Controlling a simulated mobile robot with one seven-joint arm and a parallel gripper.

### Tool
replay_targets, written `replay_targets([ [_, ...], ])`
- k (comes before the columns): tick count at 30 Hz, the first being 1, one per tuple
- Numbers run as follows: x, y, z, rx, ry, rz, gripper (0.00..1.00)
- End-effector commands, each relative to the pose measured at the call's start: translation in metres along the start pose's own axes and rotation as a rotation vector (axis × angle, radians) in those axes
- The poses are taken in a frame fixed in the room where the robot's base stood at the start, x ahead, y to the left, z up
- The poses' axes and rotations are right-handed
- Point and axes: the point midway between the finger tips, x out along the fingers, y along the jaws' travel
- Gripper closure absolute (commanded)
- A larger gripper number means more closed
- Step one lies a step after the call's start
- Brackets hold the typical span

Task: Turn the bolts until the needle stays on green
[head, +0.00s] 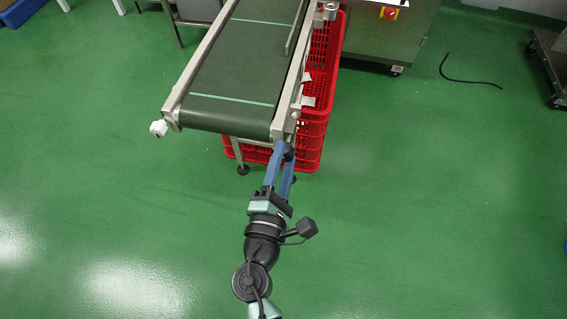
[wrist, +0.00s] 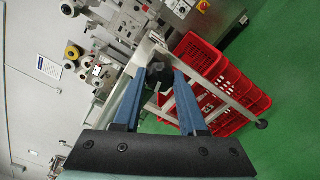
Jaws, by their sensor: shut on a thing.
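My gripper (head: 284,158) is at the near right corner of the conveyor. Its two blue fingers also show in the wrist view (wrist: 160,82), shut on a dark bolt head (wrist: 159,73) at the end of the conveyor's side rail. In the head view the fingers mostly hide this bolt. Another bolt with a pale head (head: 158,128) sticks out at the near left corner of the conveyor (head: 226,113), and nothing touches it. The belt is dark green with pale cross lines. I see no needle or green dial zone in either view.
Red crates (head: 312,130) stand under and beside the conveyor's right side, close to my gripper. White packets (head: 308,101) lie by the right rail. A steel machine cabinet (head: 385,35) stands behind. A black cable (head: 468,80) lies on the right floor. The near green floor is clear.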

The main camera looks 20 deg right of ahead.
Motion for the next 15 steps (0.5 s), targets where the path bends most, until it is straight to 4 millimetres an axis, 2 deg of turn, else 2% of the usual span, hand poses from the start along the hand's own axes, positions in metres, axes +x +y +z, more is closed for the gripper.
replay_targets([
  [6,-0.0004,-0.0027,-0.002,0.139,0.002,0.0,1.0],
  [15,-0.0004,-0.0013,-0.0012,0.238,0.002,-0.001,1.0],
])
